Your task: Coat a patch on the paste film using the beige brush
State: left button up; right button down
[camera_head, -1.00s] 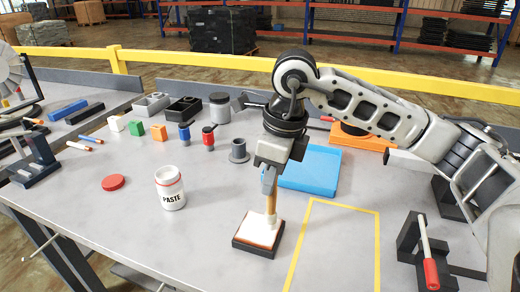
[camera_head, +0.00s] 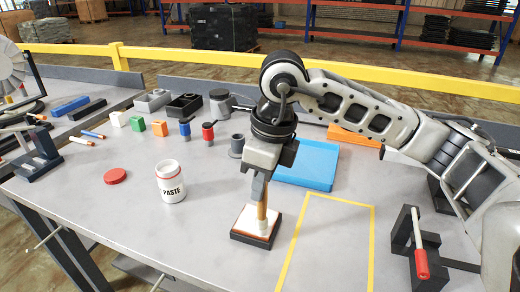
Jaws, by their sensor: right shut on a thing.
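The paste film (camera_head: 243,224) is a white patch on a small square plate with a dark base and brownish rim, in the middle front of the table. My right gripper (camera_head: 259,192) hangs above it, shut on the beige brush (camera_head: 262,210), whose tan handle points down nearly upright. The brush's lower end is over the right part of the film and appears to touch it. The gripper hides the top of the handle. A white jar labelled PASTE (camera_head: 171,184) stands open to the left, and its red lid (camera_head: 116,176) lies beside it. My left gripper is not in view.
A blue tray (camera_head: 308,166) lies behind my right gripper. A yellow taped outline (camera_head: 372,235) to the right is empty. A dark stand with a red-handled tool (camera_head: 421,262) is at the far right. Several small blocks, bottles and bins stand at the back left.

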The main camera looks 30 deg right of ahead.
pick_arm(q)
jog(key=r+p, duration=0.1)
jog(key=p, duration=0.1)
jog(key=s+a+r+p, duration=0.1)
jog(key=p, duration=0.1)
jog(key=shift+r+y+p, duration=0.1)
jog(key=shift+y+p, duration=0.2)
jog(key=shift+p, duration=0.1)
pick_arm(e)
notch_tip(320, 180, up, 8)
jog(key=a, duration=0.1)
jog(key=shift+s, duration=0.45)
